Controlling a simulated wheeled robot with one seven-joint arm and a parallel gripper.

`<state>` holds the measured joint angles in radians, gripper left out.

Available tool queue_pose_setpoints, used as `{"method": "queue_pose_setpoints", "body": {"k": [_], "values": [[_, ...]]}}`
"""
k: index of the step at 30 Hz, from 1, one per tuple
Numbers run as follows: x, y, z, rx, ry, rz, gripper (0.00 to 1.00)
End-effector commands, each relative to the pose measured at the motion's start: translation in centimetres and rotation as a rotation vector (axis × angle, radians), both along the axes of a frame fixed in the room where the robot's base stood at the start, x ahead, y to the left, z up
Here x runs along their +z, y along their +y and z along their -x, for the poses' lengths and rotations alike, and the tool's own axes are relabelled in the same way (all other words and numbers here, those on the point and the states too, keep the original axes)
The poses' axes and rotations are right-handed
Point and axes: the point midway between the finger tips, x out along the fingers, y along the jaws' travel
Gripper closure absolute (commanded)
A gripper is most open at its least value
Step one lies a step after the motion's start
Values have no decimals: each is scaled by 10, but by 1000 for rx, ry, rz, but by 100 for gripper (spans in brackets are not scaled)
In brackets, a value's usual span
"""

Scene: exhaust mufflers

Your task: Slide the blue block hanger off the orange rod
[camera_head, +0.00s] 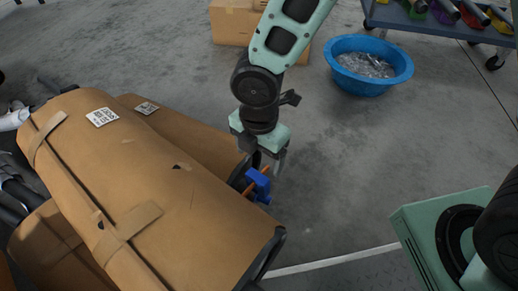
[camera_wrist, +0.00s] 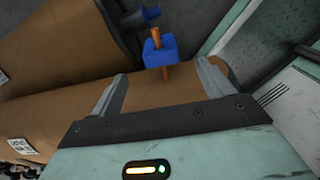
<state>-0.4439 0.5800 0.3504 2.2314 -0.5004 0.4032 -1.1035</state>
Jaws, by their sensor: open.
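The blue block hanger (camera_head: 259,184) sits at the end of the brown-wrapped mufflers in the head view. A small part of the orange rod (camera_head: 249,190) also shows in the head view. My gripper (camera_head: 268,160) is just above and beside the hanger. In the wrist view my gripper (camera_wrist: 163,80) has its two fingers wide apart, with the hanger beyond the tips and between them. It appears empty.
Large brown-wrapped mufflers (camera_head: 150,190) fill the left, close to my gripper. A second blue piece (camera_wrist: 150,13) shows on a dark part beyond the hanger. A blue tub (camera_head: 368,65) and a cardboard box (camera_head: 236,22) stand behind. The grey floor right of the gripper is clear.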

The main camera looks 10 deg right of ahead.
Motion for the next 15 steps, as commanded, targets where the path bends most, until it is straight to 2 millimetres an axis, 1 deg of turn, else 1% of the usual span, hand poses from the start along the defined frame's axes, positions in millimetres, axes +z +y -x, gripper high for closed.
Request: {"method": "queue_pose_setpoints", "body": {"k": [1, 9, 15], "values": [[-17, 0, 1, 2, 1, 1, 20], [-69, 0, 1, 0, 1, 1, 20], [-103, 0, 1, 0, 1, 1, 20]]}}
